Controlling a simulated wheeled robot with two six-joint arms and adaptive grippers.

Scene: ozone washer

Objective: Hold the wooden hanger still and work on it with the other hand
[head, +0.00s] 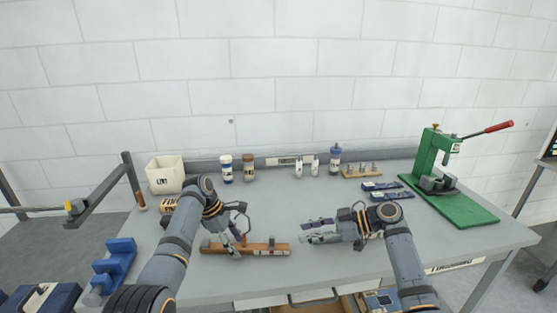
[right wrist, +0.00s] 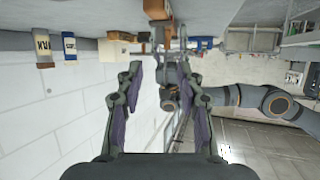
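The wooden hanger (head: 268,248) is a brown bar with darker fittings, lying left to right near the front middle of the grey table. My left gripper (head: 236,241) reaches down onto its left-middle part, and its fingers appear closed on the wood; the contact is small in view. A brown wooden piece, apparently the hanger's end (right wrist: 158,10), shows at the top of the right wrist view. My right gripper (head: 312,230) is to the right of the hanger, apart from it, pointing left. Its padded fingers stand apart and empty in the right wrist view (right wrist: 162,85).
A green press (head: 437,160) with a red lever stands at the right. A white bin (head: 165,176), several bottles and a wooden peg stand (head: 362,171) line the back. Blue packs (head: 382,186) lie behind my right arm. A blue fixture (head: 119,258) is at the left.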

